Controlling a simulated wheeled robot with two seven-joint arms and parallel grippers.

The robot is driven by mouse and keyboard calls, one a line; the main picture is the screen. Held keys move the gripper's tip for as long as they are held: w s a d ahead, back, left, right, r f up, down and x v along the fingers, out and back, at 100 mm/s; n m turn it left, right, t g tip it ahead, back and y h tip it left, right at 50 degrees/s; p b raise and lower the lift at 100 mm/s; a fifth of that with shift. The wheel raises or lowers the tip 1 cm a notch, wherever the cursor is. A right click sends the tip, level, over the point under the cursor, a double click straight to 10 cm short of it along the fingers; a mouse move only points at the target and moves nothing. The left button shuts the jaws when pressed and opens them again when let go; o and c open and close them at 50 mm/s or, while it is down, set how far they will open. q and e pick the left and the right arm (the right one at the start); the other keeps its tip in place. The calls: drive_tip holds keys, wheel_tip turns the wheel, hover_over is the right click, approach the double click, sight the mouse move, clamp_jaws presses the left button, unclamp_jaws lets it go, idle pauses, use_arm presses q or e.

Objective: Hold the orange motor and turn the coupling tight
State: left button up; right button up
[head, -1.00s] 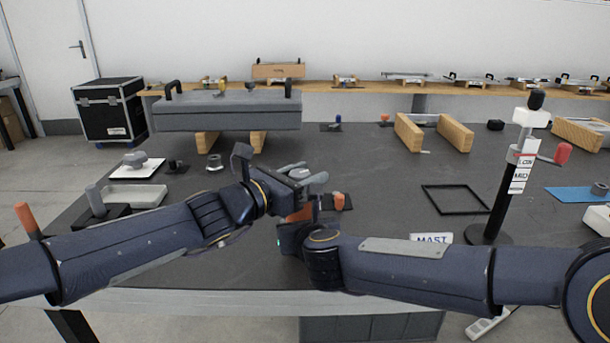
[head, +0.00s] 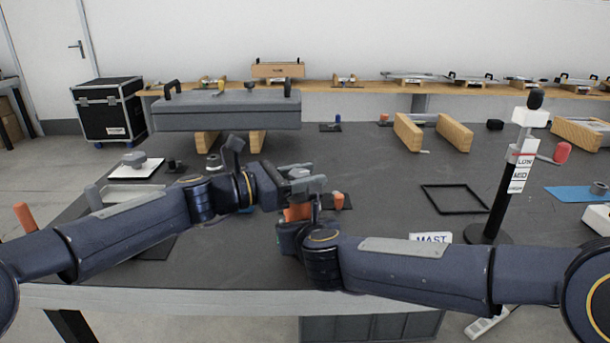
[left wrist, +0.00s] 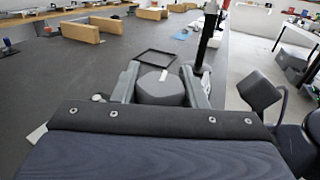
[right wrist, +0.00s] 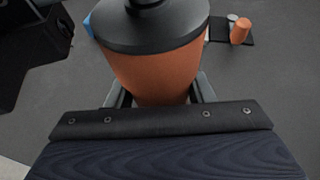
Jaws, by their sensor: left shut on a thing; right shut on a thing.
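The orange motor (head: 298,213) is upright over the table's front middle. My right gripper (head: 300,226) is shut around it. In the right wrist view the motor (right wrist: 155,75) fills the space between the fingers, with a dark grey collar (right wrist: 150,38) on top. My left gripper (head: 303,182) comes in from the left just above the motor. In the left wrist view its fingers are shut on the grey coupling (left wrist: 160,88), which carries a white mark on top. The joint between coupling and motor is largely hidden in the head view.
Another orange cylinder (head: 339,201) stands on a dark pad just behind the grippers. A square black frame (head: 455,199) lies to the right, near a black post (head: 500,195) with labels. A grey chassis (head: 226,112) rests on wooden blocks at the back left.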

use_arm(q)
drive_tip(key=shift+s+d+r+m+g+h, duration=0.1)
drive_tip(key=shift+m+g+h, duration=0.15)
drive_tip(key=shift+m+g, duration=0.4)
drive_tip(key=shift+s+d+m+g+h, duration=0.1)
drive_tip(key=shift+m+g+h, duration=0.25)
drive_tip(key=shift+g, duration=0.5)
use_arm(e)
drive_tip(key=shift+f, duration=0.35)
use_arm(q)
drive_tip(key=shift+s+g, duration=0.1)
drive_tip(key=shift+g, duration=0.2)
drive_tip(key=o, duration=1)
drive_tip(key=shift+a, duration=0.1)
drive_tip(key=shift+a, duration=0.2)
drive_tip(key=a, duration=0.3)
drive_tip(key=s+a, duration=0.1)
drive_tip(key=a, duration=0.3)
drive_tip(key=s+a, duration=0.1)
drive_tip(key=a, duration=0.3)
drive_tip(key=shift+s+a, duration=0.2)
